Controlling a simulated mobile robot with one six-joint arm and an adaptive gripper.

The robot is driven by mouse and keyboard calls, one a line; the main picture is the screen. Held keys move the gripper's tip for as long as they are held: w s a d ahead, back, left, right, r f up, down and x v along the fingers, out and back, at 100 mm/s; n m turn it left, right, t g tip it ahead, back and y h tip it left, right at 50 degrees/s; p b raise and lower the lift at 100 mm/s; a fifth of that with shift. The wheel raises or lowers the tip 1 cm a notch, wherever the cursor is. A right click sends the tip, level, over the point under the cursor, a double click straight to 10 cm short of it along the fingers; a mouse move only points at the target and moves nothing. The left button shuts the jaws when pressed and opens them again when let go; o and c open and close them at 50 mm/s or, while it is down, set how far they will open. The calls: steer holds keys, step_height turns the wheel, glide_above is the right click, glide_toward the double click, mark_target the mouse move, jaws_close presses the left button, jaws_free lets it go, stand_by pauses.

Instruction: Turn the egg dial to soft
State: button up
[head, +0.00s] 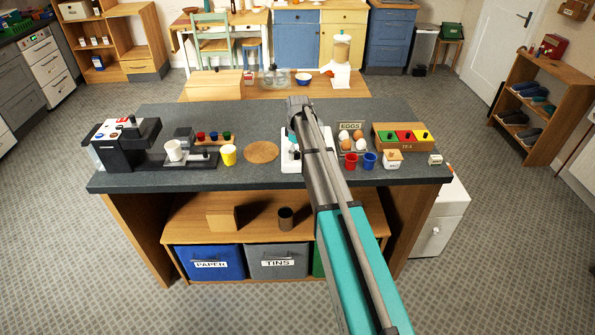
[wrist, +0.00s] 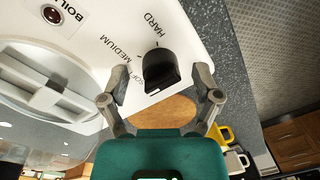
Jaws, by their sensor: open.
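The egg dial (wrist: 160,66) is a black knob on the white panel of the egg cooker (wrist: 190,35) in the wrist view. HARD, MEDIUM and a partly hidden SOFT are printed around it. A small light mark shows on the knob's near edge, but I cannot tell which word it points to. My gripper (wrist: 160,97) is open, with one finger on each side of the dial. Contact with the knob is not clear. In the head view the white egg cooker (head: 289,167) is mostly hidden behind my arm, and my fingers are hidden.
A round cork mat (head: 261,152) and yellow cup (head: 228,155) lie left of the cooker. Right of it stand eggs (head: 345,144), a red cup (head: 351,161), a blue cup (head: 369,160) and a tea box (head: 402,146). A coffee machine (head: 120,150) is at far left.

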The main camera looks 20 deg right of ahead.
mark_target(297, 152)
steer(key=shift+m, duration=0.4)
steer(key=m, duration=1.1)
steer(key=shift+t, duration=0.4)
steer(key=m, duration=0.6)
steer(key=shift+s, duration=0.1)
steer(key=m, duration=0.6)
steer(key=shift+a+t, duration=0.1)
steer(key=shift+t, duration=0.2)
step_height(297, 152, up, 14)
steer(key=p, duration=1.4)
steer(key=s+a+f+n+b, duration=0.2)
steer(key=s+f+n+b, duration=0.2)
steer(key=s, duration=0.5)
steer(key=s+a+f+n+b, duration=0.2)
steer(key=s+n, duration=0.3)
steer(key=s, duration=0.5)
steer(key=s+a+f+n+b, duration=0.2)
steer(key=s+f+n+b, duration=0.3)
steer(key=s, duration=0.5)
steer(key=shift+a+f+g+h+b, duration=0.3)
steer(key=shift+a+g, duration=0.05)
steer(key=shift+g, duration=0.05)
